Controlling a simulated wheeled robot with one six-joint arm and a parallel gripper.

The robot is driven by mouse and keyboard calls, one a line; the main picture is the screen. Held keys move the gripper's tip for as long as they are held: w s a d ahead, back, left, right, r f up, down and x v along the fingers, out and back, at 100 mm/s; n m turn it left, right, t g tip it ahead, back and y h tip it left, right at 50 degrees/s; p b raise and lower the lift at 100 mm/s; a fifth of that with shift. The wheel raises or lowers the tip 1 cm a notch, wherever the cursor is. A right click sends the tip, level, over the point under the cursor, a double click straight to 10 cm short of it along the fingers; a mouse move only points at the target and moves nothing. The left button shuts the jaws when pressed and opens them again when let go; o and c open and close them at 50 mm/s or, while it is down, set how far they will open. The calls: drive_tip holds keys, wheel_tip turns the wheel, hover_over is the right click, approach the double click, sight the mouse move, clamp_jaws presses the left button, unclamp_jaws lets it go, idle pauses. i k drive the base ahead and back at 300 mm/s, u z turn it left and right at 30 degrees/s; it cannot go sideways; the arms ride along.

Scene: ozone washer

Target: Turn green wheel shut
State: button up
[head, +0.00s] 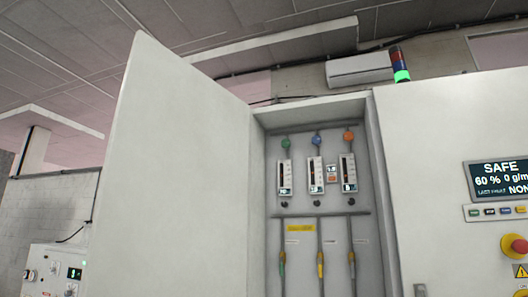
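A small round green wheel (286,143) shows in the head view, at the upper left inside an open cabinet. It sits above a white flow meter (285,177). A blue wheel (316,140) and an orange wheel (348,136) are to its right, each above a similar meter. Whether the green wheel is open or shut is too small to tell. My gripper is not in view.
The cabinet door (175,170) stands open on the left. A display (501,180) reading "SAFE" and a red emergency button (516,246) are on the right panel. A signal tower (400,65) on top glows green. Pipes run below the meters.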

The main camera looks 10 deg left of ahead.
sight(285, 144)
drive_tip(key=u, duration=0.45)
drive_tip(key=i, duration=2.4)
drive_tip(key=u, duration=0.15)
